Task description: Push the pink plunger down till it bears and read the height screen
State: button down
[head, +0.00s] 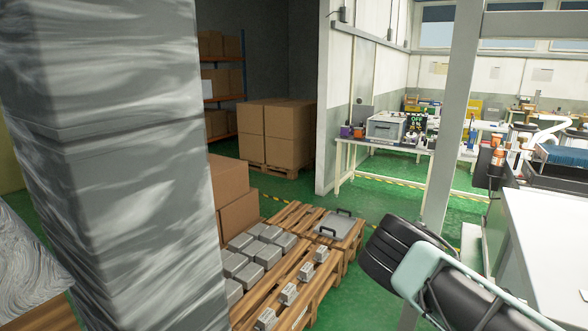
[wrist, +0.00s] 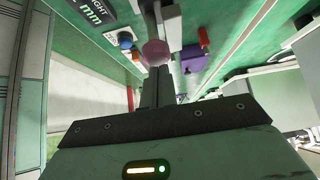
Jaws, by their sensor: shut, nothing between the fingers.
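In the wrist view the pink plunger (wrist: 155,53) shows as a rounded pink knob in front of a grey upright part at the top of the picture. My gripper (wrist: 157,72) is shut and empty, its two dark fingers together and pointing at the knob. The fingertips overlap the knob's lower edge in the picture; I cannot tell whether they touch it. A dark panel (wrist: 92,12) lettered "HEIGHT" and "mm" is at the upper left, cut by the frame edge. No height figure is readable. I cannot make out the plunger in the head view.
A blue round knob (wrist: 125,39), a purple thing (wrist: 193,58) and a small red thing (wrist: 203,37) are near the plunger. In the head view, a wrapped stack (head: 120,150) fills the left, loaded pallets (head: 300,271) stand mid-floor, and a white bench (head: 550,235) is right.

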jog(key=shift+f+b, duration=0.8)
jog(key=shift+f, duration=0.1)
dwell(0.7)
jog(key=shift+r, duration=0.15)
dwell(0.3)
notch_tip(320, 180, up, 9)
jog(key=p, duration=0.5)
dwell(0.5)
